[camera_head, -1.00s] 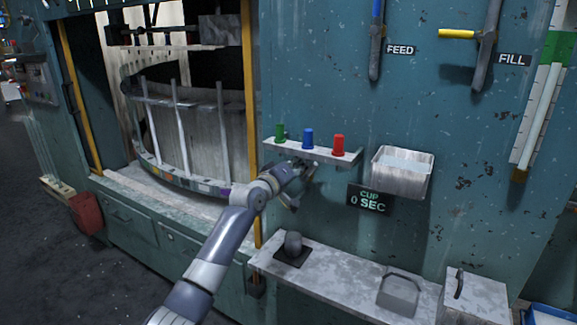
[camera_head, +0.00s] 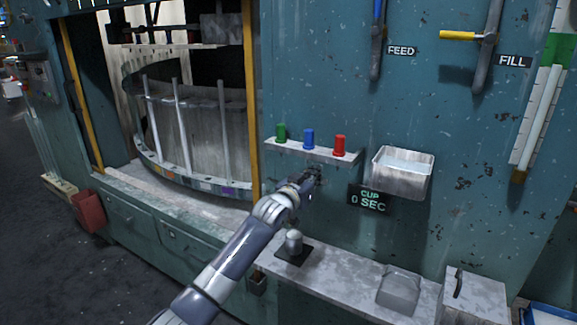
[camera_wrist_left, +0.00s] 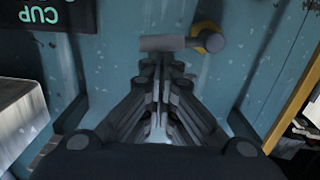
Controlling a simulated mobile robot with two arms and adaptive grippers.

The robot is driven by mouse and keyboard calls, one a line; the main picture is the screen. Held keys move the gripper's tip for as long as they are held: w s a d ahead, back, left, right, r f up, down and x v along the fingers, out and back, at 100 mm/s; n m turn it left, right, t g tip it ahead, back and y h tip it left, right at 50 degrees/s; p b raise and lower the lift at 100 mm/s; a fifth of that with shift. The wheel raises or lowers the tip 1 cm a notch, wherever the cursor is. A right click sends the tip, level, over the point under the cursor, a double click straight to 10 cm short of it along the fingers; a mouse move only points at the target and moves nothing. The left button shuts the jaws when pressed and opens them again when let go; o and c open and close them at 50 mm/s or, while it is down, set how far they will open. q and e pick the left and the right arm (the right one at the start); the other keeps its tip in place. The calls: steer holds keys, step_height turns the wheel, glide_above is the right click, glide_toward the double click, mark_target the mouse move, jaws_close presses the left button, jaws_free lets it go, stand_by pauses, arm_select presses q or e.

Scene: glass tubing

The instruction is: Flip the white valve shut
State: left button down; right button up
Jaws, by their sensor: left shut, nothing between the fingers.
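A short pale grey-white handle (camera_wrist_left: 162,43) with a yellow and dark round end (camera_wrist_left: 208,38) is on the teal wall in the left wrist view; I take it for the white valve. It lies crosswise just beyond my left fingertips (camera_wrist_left: 160,75). I cannot tell whether they touch it. In the head view my left gripper (camera_head: 313,180) is at the wall below the shelf with the coloured knobs, and it hides the valve there. The left gripper is shut and empty. My right gripper is not in view.
A shelf (camera_head: 310,153) with green, blue and red knobs is just above the gripper. A metal bin (camera_head: 402,172) and the CUP display (camera_head: 369,199) are to its right. A lower ledge (camera_head: 340,272) carries a domed knob (camera_head: 293,242) and a grey box (camera_head: 398,291). FEED (camera_head: 377,40) and FILL (camera_head: 486,45) levers hang higher.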

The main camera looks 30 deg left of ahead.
arm_select(q)
steer(key=shift+d+f+m, duration=0.15)
steer(key=shift+f+m, duration=0.15)
steer(key=shift+m, duration=0.2)
stand_by(0.4)
steer(key=s, duration=1.2)
steer(key=shift+r, duration=0.25)
